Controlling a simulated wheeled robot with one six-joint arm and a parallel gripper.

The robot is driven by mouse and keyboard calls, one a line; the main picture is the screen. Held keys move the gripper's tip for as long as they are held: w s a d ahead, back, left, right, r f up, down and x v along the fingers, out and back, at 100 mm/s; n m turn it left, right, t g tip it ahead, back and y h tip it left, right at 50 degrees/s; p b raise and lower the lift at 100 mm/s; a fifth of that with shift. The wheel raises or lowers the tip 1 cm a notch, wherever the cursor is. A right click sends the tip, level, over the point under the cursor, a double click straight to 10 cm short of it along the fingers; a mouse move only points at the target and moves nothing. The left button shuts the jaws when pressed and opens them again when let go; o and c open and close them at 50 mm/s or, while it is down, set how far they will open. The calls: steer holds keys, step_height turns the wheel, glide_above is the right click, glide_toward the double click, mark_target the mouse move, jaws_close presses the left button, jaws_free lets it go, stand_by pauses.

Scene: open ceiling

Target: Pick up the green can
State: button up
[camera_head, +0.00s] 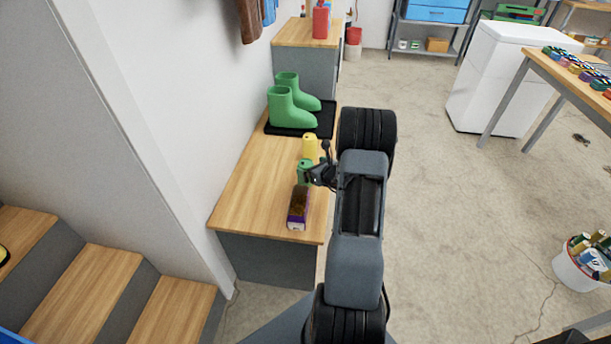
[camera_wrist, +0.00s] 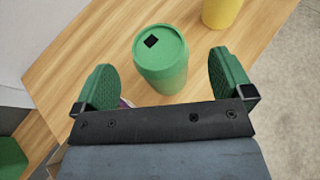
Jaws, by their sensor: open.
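The green can (camera_head: 304,172) stands upright on the wooden bench (camera_head: 248,190), between a yellow can (camera_head: 310,147) and a purple-and-brown box (camera_head: 298,208). In the wrist view the green can (camera_wrist: 161,60) is between the two green finger pads and a little ahead of them, with a gap on each side. My gripper (camera_wrist: 163,82) is open and empty. In the head view my gripper (camera_head: 314,176) is at the can's right side, and its fingers are hard to make out there.
The yellow can (camera_wrist: 222,12) stands close behind the green can. Green boots (camera_head: 290,105) stand on a black tray (camera_head: 324,122) at the bench's far end. A white wall borders the bench on the left. Open concrete floor lies to the right.

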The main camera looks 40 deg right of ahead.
mark_target(306, 165)
steer(key=shift+b+x, duration=0.3)
steer(key=shift+x, duration=1.9)
steer(key=shift+a+f, duration=0.1)
steer(key=shift+f, duration=0.05)
steer(key=shift+c, duration=0.4)
steer(key=c, duration=0.9)
